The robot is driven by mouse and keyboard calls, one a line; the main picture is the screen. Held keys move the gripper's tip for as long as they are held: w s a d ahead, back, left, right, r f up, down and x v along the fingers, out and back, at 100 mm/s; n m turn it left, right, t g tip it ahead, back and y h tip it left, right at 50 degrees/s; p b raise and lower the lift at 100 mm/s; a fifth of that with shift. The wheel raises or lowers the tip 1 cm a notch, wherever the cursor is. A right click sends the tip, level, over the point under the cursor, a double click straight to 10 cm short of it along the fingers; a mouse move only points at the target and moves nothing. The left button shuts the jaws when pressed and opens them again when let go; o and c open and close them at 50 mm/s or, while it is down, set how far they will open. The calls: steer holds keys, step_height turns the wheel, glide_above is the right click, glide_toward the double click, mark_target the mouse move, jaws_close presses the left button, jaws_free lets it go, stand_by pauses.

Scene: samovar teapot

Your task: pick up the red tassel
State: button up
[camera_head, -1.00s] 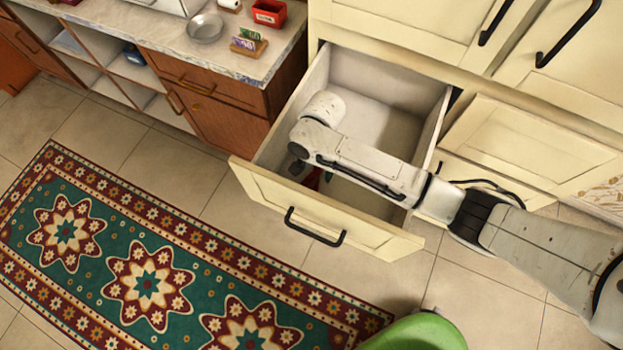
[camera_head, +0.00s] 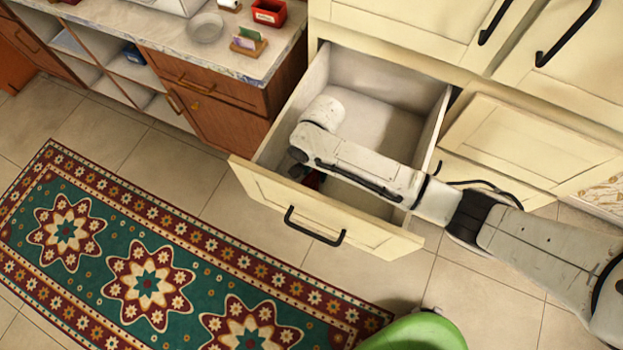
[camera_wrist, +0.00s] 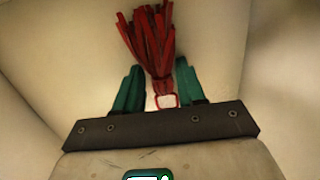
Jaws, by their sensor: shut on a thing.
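The red tassel (camera_wrist: 152,45) shows in the wrist view, with its strands pointing away from my gripper and its loop end close to the palm. My gripper (camera_wrist: 157,80) has its two green fingers on either side of the tassel's head and is shut on it. In the head view, my arm reaches into the open cream drawer (camera_head: 268,197), and my gripper is mostly hidden behind the arm and in shadow near the drawer's front. A small dark red patch (camera_head: 314,180) shows beside the arm there.
The drawer's walls stand around my gripper, with its front panel and black handle (camera_head: 314,227) towards the rug (camera_head: 140,265). A counter (camera_head: 160,35) with a glass dish and a red box stands at the upper left. A green rounded object (camera_head: 415,332) is at the bottom.

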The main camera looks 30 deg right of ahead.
mark_target(316, 172)
steer(key=shift+c, duration=0.5)
step_height(316, 172, up, 10)
stand_by(0.9)
